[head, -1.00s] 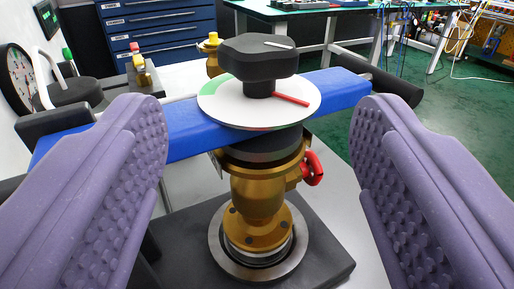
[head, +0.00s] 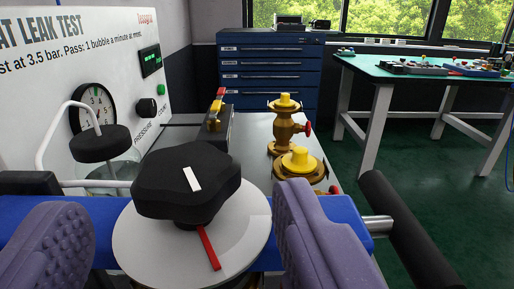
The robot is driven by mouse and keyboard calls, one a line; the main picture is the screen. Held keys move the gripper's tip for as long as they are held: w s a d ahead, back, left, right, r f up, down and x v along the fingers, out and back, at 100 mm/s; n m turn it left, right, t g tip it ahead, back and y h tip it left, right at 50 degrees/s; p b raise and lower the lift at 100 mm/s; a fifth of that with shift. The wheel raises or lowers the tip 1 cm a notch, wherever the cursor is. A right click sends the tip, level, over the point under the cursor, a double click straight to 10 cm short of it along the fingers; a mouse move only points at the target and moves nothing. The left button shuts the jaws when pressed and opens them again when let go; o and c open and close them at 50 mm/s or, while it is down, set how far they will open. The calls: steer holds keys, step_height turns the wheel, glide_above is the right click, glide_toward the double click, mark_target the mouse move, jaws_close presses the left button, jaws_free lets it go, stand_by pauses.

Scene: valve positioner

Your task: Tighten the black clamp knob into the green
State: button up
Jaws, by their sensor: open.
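The black clamp knob (head: 187,180) is a lobed knob with a white mark on top. It stands over a white disc (head: 140,245) on a blue bar (head: 20,210). A red pointer (head: 209,247) under the knob lies over the disc toward its near right edge. No green sector of the disc shows in this view; the knob covers its far part. My gripper (head: 185,235) is open. I see no contact with the knob.
The leak test panel (head: 80,60) with a gauge (head: 93,108) stands at left, beside a black-capped jar (head: 100,143). Brass valves with yellow caps (head: 300,158) stand on the bench behind. A black roller handle (head: 410,230) is at right. A blue drawer cabinet (head: 270,75) is behind.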

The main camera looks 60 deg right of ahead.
mark_target(189, 148)
steer(key=b+x, duration=0.2)
steer(key=x, duration=0.5)
steer(key=shift+r, duration=0.1)
steer(key=c, duration=1.1)
